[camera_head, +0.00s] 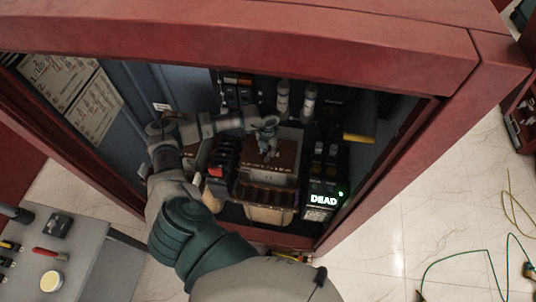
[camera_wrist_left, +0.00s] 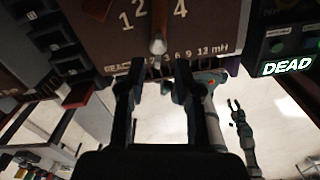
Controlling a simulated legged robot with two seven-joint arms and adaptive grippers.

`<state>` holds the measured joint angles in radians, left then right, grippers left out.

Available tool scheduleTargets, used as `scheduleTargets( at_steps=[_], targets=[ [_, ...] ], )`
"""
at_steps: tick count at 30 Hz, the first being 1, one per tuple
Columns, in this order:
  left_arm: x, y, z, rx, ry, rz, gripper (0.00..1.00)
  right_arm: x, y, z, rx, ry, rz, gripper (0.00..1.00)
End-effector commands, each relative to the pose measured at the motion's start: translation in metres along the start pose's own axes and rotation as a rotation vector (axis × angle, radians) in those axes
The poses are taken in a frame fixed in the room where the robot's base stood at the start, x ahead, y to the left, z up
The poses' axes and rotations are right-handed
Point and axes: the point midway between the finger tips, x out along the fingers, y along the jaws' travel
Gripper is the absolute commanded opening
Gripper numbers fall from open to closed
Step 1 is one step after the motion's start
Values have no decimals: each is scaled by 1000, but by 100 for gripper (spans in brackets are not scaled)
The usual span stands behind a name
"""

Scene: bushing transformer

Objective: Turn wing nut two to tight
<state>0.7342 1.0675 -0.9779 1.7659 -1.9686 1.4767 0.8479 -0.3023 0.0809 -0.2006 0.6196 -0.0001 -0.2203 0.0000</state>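My left gripper (camera_head: 268,135) reaches into the red cabinet, in front of a brown panel (camera_head: 285,160). In the left wrist view its two dark fingers (camera_wrist_left: 158,72) are open with a clear gap. A metal rod-like piece with a rounded end (camera_wrist_left: 158,44) stands out from the panel just beyond the gap, lined up with it and apart from both fingers. I cannot tell whether this is wing nut two. The panel shows the numbers 1, 2 and 4 and a row ending in 12 mH. My right gripper (camera_wrist_left: 235,107) shows small in the left wrist view, its fingers apart and empty.
A black unit with a lit DEAD display (camera_head: 323,200) is right of the panel. Black blocks with a red part (camera_head: 217,171) stand to its left. The cabinet's red frame (camera_head: 300,50) borders the opening. A grey table (camera_head: 75,255) with tools stands at lower left.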

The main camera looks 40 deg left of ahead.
Motion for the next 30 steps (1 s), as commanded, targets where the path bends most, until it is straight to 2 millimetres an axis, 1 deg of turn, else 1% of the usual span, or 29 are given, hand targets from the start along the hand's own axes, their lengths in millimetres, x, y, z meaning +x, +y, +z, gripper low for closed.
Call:
scheduleTargets(
  at_steps=[1,3,6,9,13,20,21,24,30],
  targets=[
    [11,0,0,0,3,0,33,-2,0,0,0,0,0,40],
    [24,0,-1,0,3,0,33,-3,0,-1,0,1,0,40],
    [38,0,0,-1,1,-1,33,-4,0,-1,0,1,0,40],
    [47,0,0,-1,1,-2,33,-4,0,-1,0,2,0,40],
    [52,0,0,0,0,0,33,-4,-2,-2,1,3,-2,40],
    [52,-2,0,0,-1,1,33,-4,-2,-4,2,4,-3,40],
    [52,-2,0,0,-1,0,23,-4,-2,-4,2,4,-3,40],
    [52,-1,0,0,-1,0,0,-4,-2,-4,2,4,-2,40],
    [52,-1,0,4,0,-2,0,-4,-1,-4,2,4,-1,40]
  ],
)
